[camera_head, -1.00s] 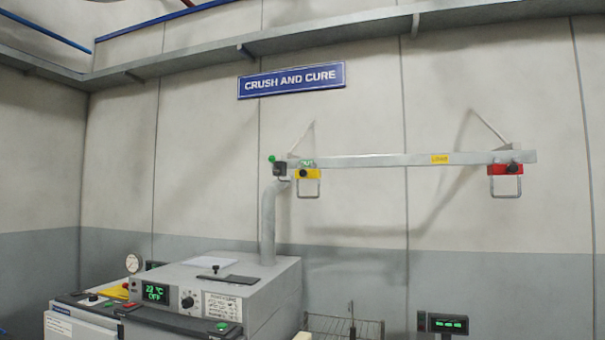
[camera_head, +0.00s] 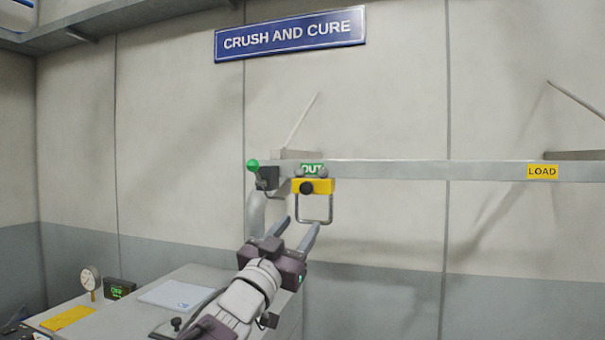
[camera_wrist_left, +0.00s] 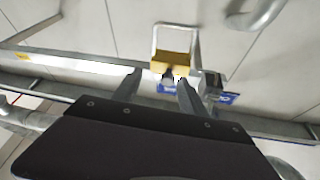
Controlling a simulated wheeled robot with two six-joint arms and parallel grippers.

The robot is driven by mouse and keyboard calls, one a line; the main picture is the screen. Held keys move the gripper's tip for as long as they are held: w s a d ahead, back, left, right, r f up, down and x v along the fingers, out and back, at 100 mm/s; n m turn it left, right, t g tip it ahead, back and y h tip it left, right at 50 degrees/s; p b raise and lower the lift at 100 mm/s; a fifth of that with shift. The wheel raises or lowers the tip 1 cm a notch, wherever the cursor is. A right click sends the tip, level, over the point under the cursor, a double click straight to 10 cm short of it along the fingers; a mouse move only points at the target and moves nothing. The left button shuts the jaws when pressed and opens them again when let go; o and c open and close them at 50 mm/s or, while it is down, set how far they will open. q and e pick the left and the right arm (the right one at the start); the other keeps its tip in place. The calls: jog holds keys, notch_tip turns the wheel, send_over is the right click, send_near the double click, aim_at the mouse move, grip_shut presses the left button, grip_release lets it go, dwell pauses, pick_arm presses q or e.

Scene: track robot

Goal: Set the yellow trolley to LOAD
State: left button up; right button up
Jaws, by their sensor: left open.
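The yellow trolley (camera_head: 325,186) hangs on the grey rail (camera_head: 430,172) near its left end, just under the green OUT sign (camera_head: 312,169). It has a dark round knob on its front and a grey loop handle (camera_head: 315,221) below. The yellow LOAD label (camera_head: 542,171) is farther right on the rail. My left gripper (camera_head: 297,226) is open and empty, just below and in front of the trolley, fingers pointing up at it. In the left wrist view the trolley (camera_wrist_left: 172,62) shows beyond and between the open fingertips (camera_wrist_left: 158,78). Contact with the loop cannot be told.
A dark block with a green ball knob (camera_head: 252,165) sits at the rail's left end, close to the trolley. A grey machine top (camera_head: 205,284) with a dial gauge (camera_head: 89,279) is below left. The rail between the trolley and LOAD looks clear.

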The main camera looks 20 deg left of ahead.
aim_at(305, 190)
pick_arm(q)
jog(key=w+r+p, duration=0.4)
jog(key=w+p, duration=0.1)
jog(key=w+a+r+p, duration=0.1)
jog(key=w+r+p, duration=0.1)
jog(key=w+r, duration=0.1)
jog(key=shift+w+d+r+p, duration=0.15)
jog(key=shift+w+p, duration=0.25)
jog(key=shift+p, duration=0.05)
jog(key=shift+d+r, duration=0.1)
jog(key=shift+d, duration=0.05)
jog(key=shift+s+d, duration=0.1)
jog(key=shift+s, duration=0.15)
jog(key=shift+w+y, duration=0.2)
jog(key=shift+y, duration=0.1)
jog(key=c, duration=0.5)
grip_shut()
pick_arm(e)
notch_tip(305, 190, up, 9)
jog(key=shift+w+a, duration=0.15)
jog(key=shift+w, duration=0.25)
